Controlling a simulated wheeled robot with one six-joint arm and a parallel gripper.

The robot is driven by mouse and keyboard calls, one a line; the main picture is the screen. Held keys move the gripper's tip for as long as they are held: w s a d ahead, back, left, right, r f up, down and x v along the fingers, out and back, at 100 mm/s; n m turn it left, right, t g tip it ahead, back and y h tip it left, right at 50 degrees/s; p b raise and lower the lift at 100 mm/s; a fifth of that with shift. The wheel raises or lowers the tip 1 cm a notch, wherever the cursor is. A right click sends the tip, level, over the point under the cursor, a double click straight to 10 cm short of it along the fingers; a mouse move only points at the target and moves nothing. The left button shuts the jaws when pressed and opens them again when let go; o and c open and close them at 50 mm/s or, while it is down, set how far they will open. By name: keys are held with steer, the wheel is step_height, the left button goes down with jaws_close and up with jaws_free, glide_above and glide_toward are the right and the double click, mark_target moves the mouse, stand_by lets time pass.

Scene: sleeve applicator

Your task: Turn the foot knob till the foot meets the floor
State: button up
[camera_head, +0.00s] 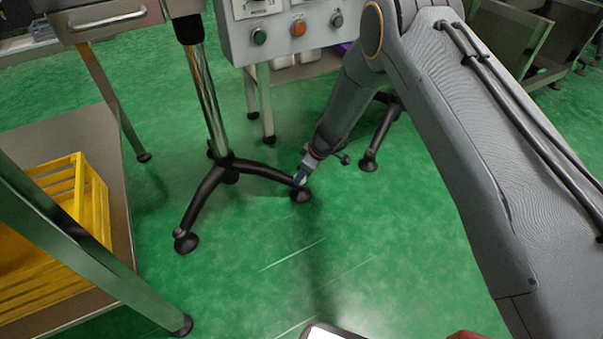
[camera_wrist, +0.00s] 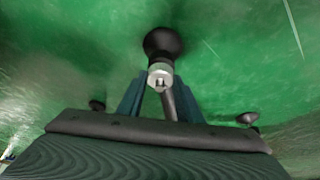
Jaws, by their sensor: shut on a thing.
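The black foot (camera_head: 300,195) is at the end of one leg of the black stand (camera_head: 215,175). In the wrist view the foot (camera_wrist: 162,43) is a dark round pad below a pale metal knob (camera_wrist: 160,73). My gripper (camera_head: 303,178) reaches down to the leg's end, and its blue fingers are shut on the knob. In the wrist view my gripper (camera_wrist: 158,92) has one finger on each side of the knob. The foot is close to the green floor (camera_head: 330,245); I cannot tell whether it touches.
A chrome post (camera_head: 207,95) rises from the stand, and a control box (camera_head: 285,30) with buttons hangs above. A yellow crate (camera_head: 90,205) sits on a low metal shelf (camera_head: 75,135) at the left. Other machine feet (camera_head: 368,165) stand behind my arm. The floor in front is clear.

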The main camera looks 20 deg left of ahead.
steer(key=o, duration=1)
steer(key=shift+o, duration=0.2)
steer(key=shift+r, duration=0.1)
steer(key=p+v, duration=0.3)
steer(key=v, duration=0.4)
steer(key=shift+d+r, duration=0.2)
steer(key=shift+r, duration=0.05)
